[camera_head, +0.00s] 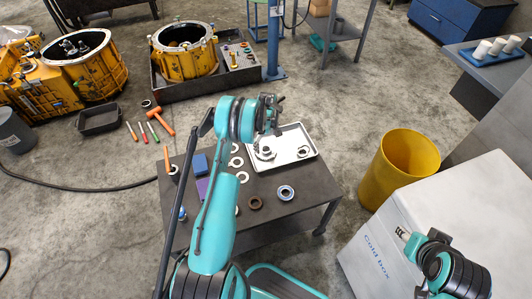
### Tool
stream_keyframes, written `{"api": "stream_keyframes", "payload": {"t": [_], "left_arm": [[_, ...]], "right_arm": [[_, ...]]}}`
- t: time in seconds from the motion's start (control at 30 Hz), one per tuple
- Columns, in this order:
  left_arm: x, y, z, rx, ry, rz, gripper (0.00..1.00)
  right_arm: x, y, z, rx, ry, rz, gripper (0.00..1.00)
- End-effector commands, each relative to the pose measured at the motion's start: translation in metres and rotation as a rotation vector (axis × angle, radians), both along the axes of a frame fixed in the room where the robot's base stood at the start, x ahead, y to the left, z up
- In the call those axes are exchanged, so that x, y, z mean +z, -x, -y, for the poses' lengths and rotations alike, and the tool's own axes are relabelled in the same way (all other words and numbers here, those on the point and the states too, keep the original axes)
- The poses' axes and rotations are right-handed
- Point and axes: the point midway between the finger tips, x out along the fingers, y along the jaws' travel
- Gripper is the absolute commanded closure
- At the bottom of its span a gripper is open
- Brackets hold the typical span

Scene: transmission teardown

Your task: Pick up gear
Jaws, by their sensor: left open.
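A low dark table (275,219) stands in front of me. A white tray (290,160) lies on its far right part. A small dark-and-grey round part (303,151), which may be a gear, sits in the tray's right half. A dark brown toothed-looking ring (255,203) and a blue-rimmed ring (286,192) lie on the table in front of the tray.
Several pale rings (236,162) and blue blocks (200,164) lie on the table, partly behind my left arm. A yellow bin (398,168) and a white "Cold box" (440,205) stand at the right. Yellow housings (184,58) stand behind. The floor left of the table holds a hammer (158,119).

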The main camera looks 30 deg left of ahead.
Motion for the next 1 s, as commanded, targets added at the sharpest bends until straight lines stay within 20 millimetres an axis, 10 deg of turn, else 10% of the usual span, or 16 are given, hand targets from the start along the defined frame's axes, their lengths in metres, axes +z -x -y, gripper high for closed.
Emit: {"api": "stream_keyframes", "payload": {"t": [0.2,0.47,0.83,1.0], "left_arm": [[-0.038,0.001,-0.003,0.000,0.000,0.000,0.00],[-0.040,0.001,-0.003,-0.001,0.000,0.001,0.00],[-0.041,0.001,-0.003,-0.001,0.000,0.001,0.95],[-0.041,0.001,-0.003,-0.001,0.000,0.000,1.00]], "right_arm": [[-0.023,0.000,0.000,0.000,0.000,0.000,0.60],[-0.022,0.000,0.000,0.000,0.000,0.000,0.60],[-0.022,0.000,0.000,0.000,0.000,0.000,0.60],[-0.023,0.000,0.000,0.000,0.000,0.000,0.60]]}}
